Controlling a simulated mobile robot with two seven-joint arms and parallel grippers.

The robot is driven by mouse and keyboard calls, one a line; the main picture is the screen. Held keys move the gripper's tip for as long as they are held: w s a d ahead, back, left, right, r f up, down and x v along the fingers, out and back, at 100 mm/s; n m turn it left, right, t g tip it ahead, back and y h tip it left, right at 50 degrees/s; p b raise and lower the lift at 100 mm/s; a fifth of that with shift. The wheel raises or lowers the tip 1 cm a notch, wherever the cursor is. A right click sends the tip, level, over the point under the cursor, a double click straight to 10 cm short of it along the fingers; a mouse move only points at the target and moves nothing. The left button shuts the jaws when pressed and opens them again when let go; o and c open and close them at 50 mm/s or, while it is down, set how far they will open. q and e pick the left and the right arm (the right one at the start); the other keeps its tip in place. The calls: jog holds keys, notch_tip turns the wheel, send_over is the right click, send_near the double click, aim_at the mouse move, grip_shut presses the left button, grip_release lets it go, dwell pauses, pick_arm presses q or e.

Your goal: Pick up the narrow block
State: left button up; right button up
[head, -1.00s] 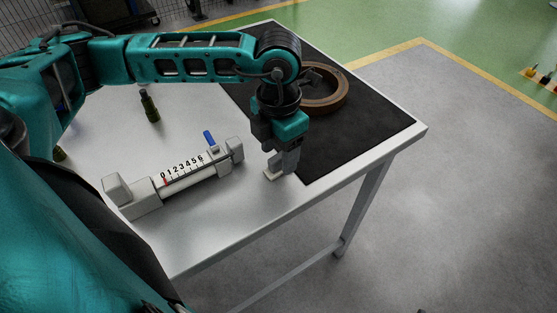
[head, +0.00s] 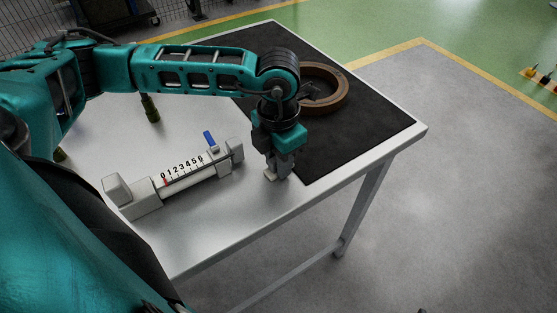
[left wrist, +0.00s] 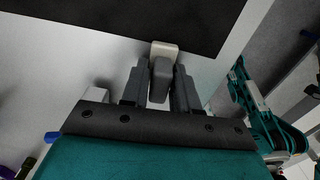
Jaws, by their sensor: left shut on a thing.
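The narrow block (left wrist: 162,80) is grey with a pale end piece and stands between the two fingers of my left gripper (left wrist: 160,92) in the left wrist view. The fingers are shut on its sides. In the head view my left gripper (head: 279,174) points down at the bare table, just left of the black mat's near corner. The block's pale foot (head: 269,175) shows low beside the fingers, at or close to the tabletop; the rest is hidden by the fingers. My right gripper is not in view.
A pale measuring fixture (head: 190,187) with a number scale, red mark and blue lever (head: 209,138) lies left of the gripper. A brown ring (head: 338,98) lies on the black mat (head: 370,125). A dark green bottle-like object (head: 151,108) stands farther back. The table's front edge is close.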

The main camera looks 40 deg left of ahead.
pick_arm(q)
grip_shut()
notch_tip(320, 180, up, 20)
jog(key=shift+p, duration=0.45)
jog(key=shift+o, duration=1.3)
grip_release()
jog(key=c, duration=0.3)
jog(key=shift+w, duration=0.1)
